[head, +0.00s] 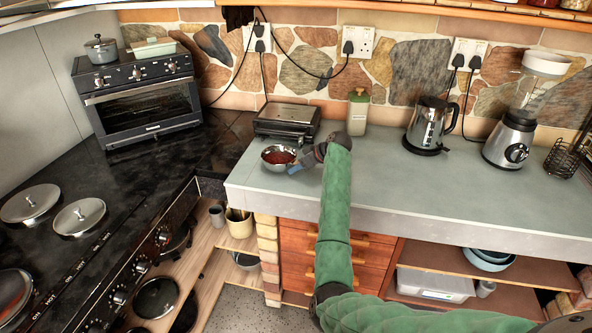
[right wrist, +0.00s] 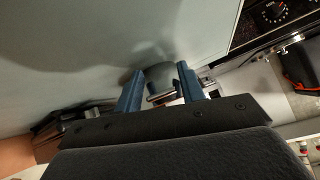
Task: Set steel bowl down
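The steel bowl (head: 268,154) is small and round, with dark red contents. It appears upright on the grey counter near its left end, in front of the black grill; contact underneath is hard to see. My right gripper (head: 297,167) is at the bowl's right side, its blue finger close to the rim. In the right wrist view the two fingers of the right gripper (right wrist: 160,82) stand well apart. A grey rounded shape, likely the bowl (right wrist: 160,74), shows between their tips, with slight gaps at its sides. My left gripper is out of view.
The grey counter (head: 400,190) is clear to the right of my arm. A black grill (head: 287,120), a green-lidded jar (head: 358,112), a kettle (head: 428,125) and a blender (head: 512,140) stand along the back. The stove (head: 100,185) lies left.

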